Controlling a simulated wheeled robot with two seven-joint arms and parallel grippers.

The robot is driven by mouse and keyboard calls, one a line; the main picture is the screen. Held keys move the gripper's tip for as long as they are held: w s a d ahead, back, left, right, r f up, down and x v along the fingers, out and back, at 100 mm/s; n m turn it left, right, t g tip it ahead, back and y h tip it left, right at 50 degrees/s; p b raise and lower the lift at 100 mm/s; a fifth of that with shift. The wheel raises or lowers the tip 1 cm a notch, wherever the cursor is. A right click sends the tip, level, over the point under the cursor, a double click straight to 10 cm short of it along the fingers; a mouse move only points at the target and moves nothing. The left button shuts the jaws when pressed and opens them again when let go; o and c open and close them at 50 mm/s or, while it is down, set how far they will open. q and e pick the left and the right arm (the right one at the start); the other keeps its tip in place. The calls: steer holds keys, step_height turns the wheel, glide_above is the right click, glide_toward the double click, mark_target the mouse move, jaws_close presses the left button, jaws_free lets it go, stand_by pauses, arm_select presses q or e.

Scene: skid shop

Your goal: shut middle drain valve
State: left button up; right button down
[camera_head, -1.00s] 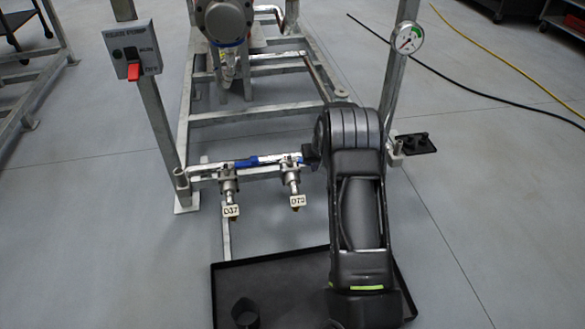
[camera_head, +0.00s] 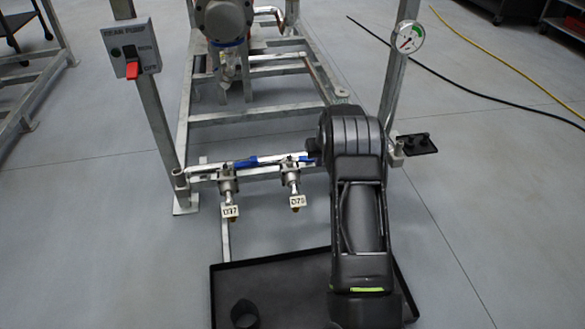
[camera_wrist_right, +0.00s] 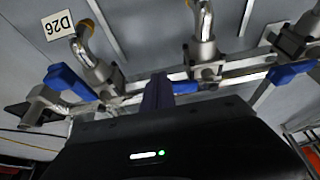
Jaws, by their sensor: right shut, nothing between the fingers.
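The middle drain valve (camera_head: 291,180) hangs from the pipe with a tag that seems to read D79. It also shows in the right wrist view (camera_wrist_right: 207,62), upside down. Its blue lever (camera_wrist_right: 185,87) lies roughly along the pipe. My right gripper (camera_wrist_right: 157,92) is shut and empty, close beside that lever's end; I cannot tell if they touch. In the head view my right arm hides most of the gripper. My left gripper is not in view.
My arm hides D26 in the head view. A black tray (camera_head: 275,262) lies below. A switch box (camera_head: 132,52) and gauge (camera_head: 408,37) stand on posts.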

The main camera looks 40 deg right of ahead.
stand_by(0.3)
steer(key=shift+w+d, duration=0.3)
steer(key=shift+d, duration=0.1)
steer(key=shift+s, duration=0.1)
steer(key=shift+s+a, duration=0.3)
steer(key=shift+s, duration=0.15)
steer(key=shift+r, duration=0.1)
step_height(320, 180, up, 7)
steer(key=p, duration=0.4)
stand_by(0.3)
